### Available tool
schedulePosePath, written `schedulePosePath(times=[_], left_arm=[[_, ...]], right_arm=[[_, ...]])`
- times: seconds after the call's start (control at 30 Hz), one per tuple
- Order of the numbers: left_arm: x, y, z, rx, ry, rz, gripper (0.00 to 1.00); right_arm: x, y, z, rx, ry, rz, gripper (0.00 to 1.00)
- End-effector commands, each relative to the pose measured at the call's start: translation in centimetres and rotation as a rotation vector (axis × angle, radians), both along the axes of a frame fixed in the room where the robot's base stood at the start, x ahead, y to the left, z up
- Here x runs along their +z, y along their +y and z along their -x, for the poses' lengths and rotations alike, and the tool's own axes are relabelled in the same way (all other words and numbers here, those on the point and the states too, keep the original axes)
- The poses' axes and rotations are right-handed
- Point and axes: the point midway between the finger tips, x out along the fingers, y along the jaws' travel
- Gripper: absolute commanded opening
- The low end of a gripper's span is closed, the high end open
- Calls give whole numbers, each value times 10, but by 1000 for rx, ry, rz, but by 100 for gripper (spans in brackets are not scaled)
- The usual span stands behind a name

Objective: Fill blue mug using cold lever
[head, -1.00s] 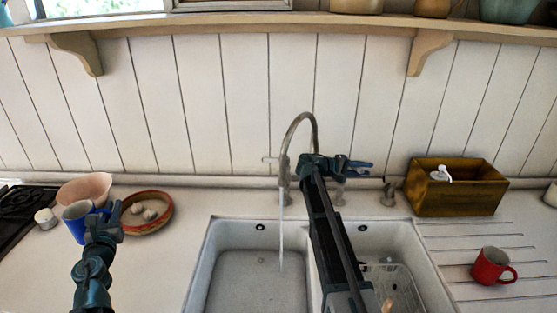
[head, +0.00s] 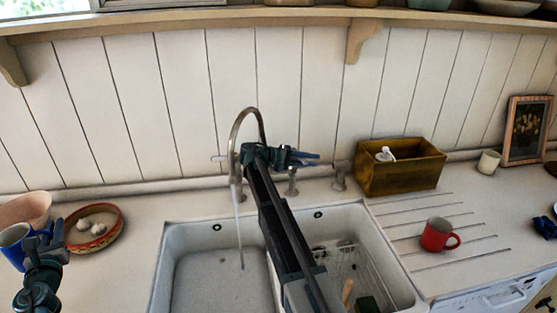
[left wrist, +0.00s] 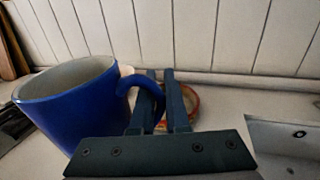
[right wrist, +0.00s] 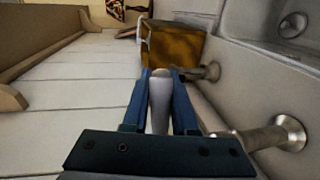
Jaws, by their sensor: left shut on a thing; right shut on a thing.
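The blue mug (head: 12,236) is upright at the left edge of the head view, partly cut off. In the left wrist view the blue mug (left wrist: 78,108) looks empty inside where its inner wall shows. My left gripper (head: 52,240) is shut on its handle. The curved tap (head: 238,130) stands behind the sink, and a thin water stream (head: 239,230) falls from it into the left basin. My right gripper (head: 308,159) is beside the tap, shut on a pale tap lever (right wrist: 159,100). Which lever it is, hot or cold, I cannot tell.
The double sink (head: 168,260) holds a dish rack (head: 350,270) in its right basin. A red mug (head: 436,236) and a wooden box (head: 400,172) stand on the right. A round dish (head: 84,243) and a pink bowl (head: 28,207) are near the blue mug.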

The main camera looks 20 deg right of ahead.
Motion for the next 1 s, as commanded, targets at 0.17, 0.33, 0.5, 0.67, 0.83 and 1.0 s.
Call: schedulePosePath(times=[0.17, 0.33, 0.5, 0.67, 0.83, 1.0], left_arm=[[0, 0, 0, 0, 0, -1, 0], [0, 0, 0, 0, 0, -1, 0], [0, 0, 0, 0, 0, -1, 0], [0, 0, 0, 0, 0, -1, 0], [0, 0, 0, 0, 0, -1, 0], [0, 0, 0, 0, 0, -1, 0]], right_arm=[[-2, 0, 2, -2, -1, -6, 44], [-1, 0, 1, -1, -1, -4, 54], [-1, 0, 1, 1, 0, -3, 54], [-1, -3, 1, 47, -1, -2, 54], [0, -12, -2, 184, -1, -1, 54], [0, -21, -11, 353, 0, -1, 54]])
